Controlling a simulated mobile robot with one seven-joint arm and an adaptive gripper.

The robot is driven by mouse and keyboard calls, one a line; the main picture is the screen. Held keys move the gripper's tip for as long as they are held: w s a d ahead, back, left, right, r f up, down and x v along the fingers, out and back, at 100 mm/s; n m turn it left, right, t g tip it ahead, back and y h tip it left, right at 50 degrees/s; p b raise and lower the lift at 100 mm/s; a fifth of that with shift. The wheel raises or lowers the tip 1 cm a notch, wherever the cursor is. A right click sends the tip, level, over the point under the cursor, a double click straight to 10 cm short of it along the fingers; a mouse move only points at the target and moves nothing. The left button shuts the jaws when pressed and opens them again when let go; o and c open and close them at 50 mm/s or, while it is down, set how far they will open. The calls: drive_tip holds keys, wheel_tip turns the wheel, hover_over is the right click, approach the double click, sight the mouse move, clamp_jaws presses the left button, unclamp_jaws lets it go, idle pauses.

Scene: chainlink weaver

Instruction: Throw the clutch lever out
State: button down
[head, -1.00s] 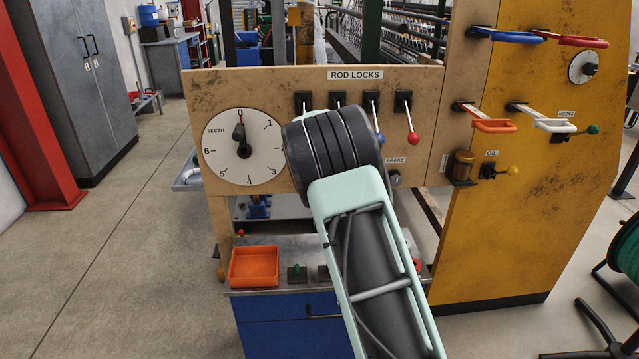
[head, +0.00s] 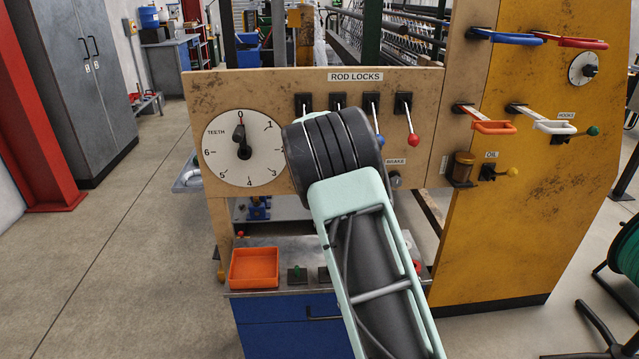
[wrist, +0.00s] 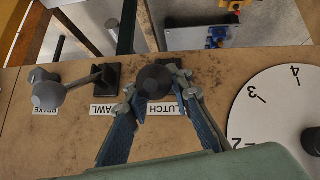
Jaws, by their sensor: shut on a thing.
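The clutch lever's round black knob (wrist: 155,80) shows in the wrist view, end-on, in front of the wooden panel beside the CLUTCH label (wrist: 164,109). My gripper (wrist: 157,88) is shut on this knob, with one finger on each side. The lever's shaft is hidden behind the knob, so its angle is hard to tell. In the head view my arm hides both the gripper and the clutch lever.
A grey-knobbed pawl lever (wrist: 76,86) and the brake knob (wrist: 43,78) stand close left of my gripper in the wrist view. The teeth dial (head: 243,165) is nearby. Rod lock levers (head: 372,105) line the panel above. An orange tray (head: 254,267) sits below.

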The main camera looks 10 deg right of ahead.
drive_tip(key=shift+d+r, duration=0.1)
drive_tip(key=shift+d, duration=0.05)
drive_tip(key=c, duration=1.7)
unclamp_jaws()
drive_tip(key=shift+o, duration=0.2)
drive_tip(key=v, duration=1.2)
